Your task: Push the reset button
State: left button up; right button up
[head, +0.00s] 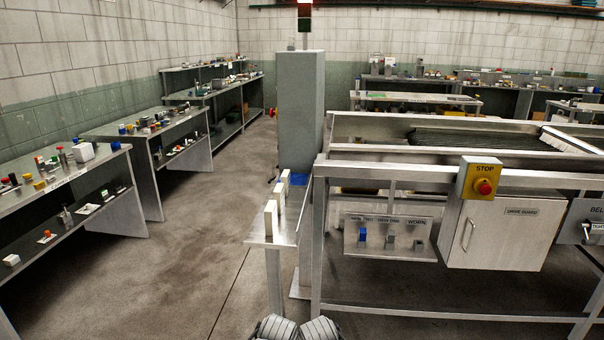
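No button marked reset can be made out in the head view. A yellow box marked STOP (479,170) with a red mushroom button (485,187) is on the front rail of the roller machine (400,170). A tall grey cabinet (297,105) stands at the machine's left end. A small red part (271,113) sticks out from the cabinet's left side, too small to identify. Neither of my grippers can be made out; only grey rounded parts, probably mine, show at the bottom edge.
A narrow shelf (262,240) with several pale blocks juts out left of the machine. A labelled rack (372,248), a guard door marked DRIVE GUARD (497,234) and a belt panel (584,225) are on the machine's front. Benches (75,172) with small parts line the left wall. The floor between is clear.

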pick_arm(q)
grip_shut()
dwell(0.4)
dwell(0.9)
